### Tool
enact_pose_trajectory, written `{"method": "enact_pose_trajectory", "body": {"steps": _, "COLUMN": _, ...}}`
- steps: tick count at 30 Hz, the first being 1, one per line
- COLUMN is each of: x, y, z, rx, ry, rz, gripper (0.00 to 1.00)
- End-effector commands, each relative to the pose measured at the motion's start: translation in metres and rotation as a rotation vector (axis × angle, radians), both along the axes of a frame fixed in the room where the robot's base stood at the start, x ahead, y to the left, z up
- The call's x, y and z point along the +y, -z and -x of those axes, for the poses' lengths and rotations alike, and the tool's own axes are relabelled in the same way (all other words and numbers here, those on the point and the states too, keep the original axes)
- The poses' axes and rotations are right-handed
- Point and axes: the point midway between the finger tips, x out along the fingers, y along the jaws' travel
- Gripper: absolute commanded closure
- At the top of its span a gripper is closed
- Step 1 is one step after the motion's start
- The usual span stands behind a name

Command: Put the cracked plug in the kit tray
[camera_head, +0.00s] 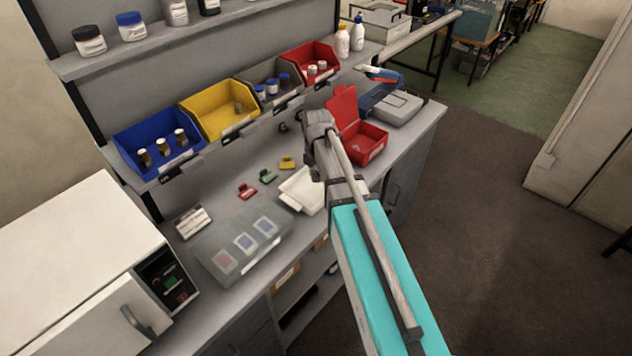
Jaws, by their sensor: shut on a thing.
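My arm reaches in from the lower right over the workbench. My gripper (316,172) shows only as a small dark part beside my wrist, above the right end of a white open tray (300,203). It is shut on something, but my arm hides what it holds. I cannot make out a cracked plug. I cannot tell which tray is the kit tray.
Small red (247,192), green (268,177) and yellow (287,162) pieces lie on the bench. Blue (126,143), yellow (207,103) and red (325,48) bins stand behind. An open red box (366,150) is right of my wrist. A white cabinet (70,260) stands left.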

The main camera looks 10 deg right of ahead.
Motion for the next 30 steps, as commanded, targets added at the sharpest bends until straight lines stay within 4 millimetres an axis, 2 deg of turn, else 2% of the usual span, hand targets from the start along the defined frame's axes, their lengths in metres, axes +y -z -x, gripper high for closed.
{"method": "enact_pose_trajectory", "body": {"steps": 7, "x": 0.004, "y": 0.015, "z": -0.009, "rx": 0.000, "ry": 0.000, "rz": 0.000, "gripper": 1.00}}
{"method": "enact_pose_trajectory", "body": {"steps": 15, "x": 0.003, "y": 0.037, "z": -0.007, "rx": 0.000, "ry": 0.000, "rz": 0.000, "gripper": 1.00}}
{"method": "enact_pose_trajectory", "body": {"steps": 30, "x": 0.004, "y": 0.040, "z": -0.007, "rx": 0.000, "ry": -0.001, "rz": 0.000, "gripper": 1.00}}
